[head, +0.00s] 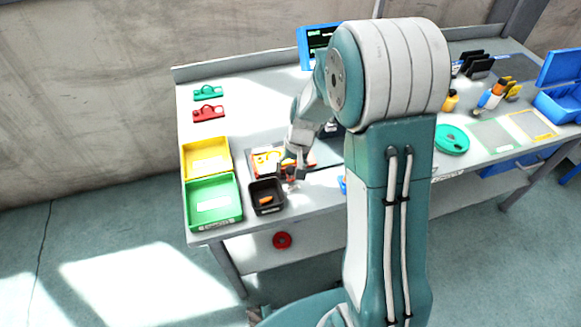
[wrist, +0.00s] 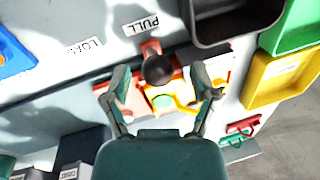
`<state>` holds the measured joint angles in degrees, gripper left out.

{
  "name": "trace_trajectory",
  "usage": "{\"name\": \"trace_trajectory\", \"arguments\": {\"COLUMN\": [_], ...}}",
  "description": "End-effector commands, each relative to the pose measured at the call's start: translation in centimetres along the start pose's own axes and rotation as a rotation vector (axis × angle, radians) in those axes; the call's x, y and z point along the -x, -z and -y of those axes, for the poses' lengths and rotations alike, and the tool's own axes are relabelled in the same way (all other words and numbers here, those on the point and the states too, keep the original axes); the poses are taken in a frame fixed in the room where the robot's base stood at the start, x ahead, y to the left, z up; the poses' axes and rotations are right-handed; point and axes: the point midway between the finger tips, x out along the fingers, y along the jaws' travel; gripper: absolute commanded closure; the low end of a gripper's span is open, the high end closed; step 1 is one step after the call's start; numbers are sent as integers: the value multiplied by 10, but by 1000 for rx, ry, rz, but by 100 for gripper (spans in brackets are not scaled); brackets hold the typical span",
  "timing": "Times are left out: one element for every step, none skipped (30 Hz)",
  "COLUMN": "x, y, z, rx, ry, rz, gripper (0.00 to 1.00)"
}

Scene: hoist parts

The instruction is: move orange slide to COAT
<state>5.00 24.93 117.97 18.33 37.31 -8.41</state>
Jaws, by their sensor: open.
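My gripper (head: 293,172) is open over the work fixture on the bench. In the wrist view its two fingers (wrist: 160,78) stand apart, with a dark round knob on a red base (wrist: 158,70) between them. Below the knob lie yellow and red-orange parts (wrist: 168,98); nothing is clearly gripped. A small orange piece (head: 266,200) lies in the black bin (head: 279,208) left of the gripper; I cannot tell whether it is the orange slide. The wrist view shows only part of that bin (wrist: 235,40). I cannot make out a COAT label for certain.
Green (head: 228,219) and yellow (head: 206,140) bins stand at the bench's left edge. Red (head: 208,113) and green (head: 209,93) handled parts lie behind them. PULL (wrist: 141,25) and LOAD (wrist: 83,46) labels mark the bench. My arm hides the bench's middle.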

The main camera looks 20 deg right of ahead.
Motion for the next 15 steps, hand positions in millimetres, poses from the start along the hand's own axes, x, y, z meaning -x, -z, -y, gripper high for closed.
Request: {"name": "trace_trajectory", "arguments": {"x": [-3,-4,-5,-5,-5,-5,-5,-5,-5,-5,-5,-5,-5,-5,-5], "y": [0,0,0,0,0,0,0,0,0,0,0,0,0,0,0], "z": [0,0,0,0,0,0,0,0,0,0,0,0,0,0,0], "rx": [0,-1,-1,-1,-1,-1,-1,-1,-1,-1,0,0,0,0,0], "ry": [0,0,0,0,0,1,1,1,1,0,0,0,0,0,0], "rz": [2,2,1,1,1,0,0,0,0,0,0,0,0,0,0], "gripper": [24,24,24,24,24,24,24,24,24,29,42,60,73,87,100]}}
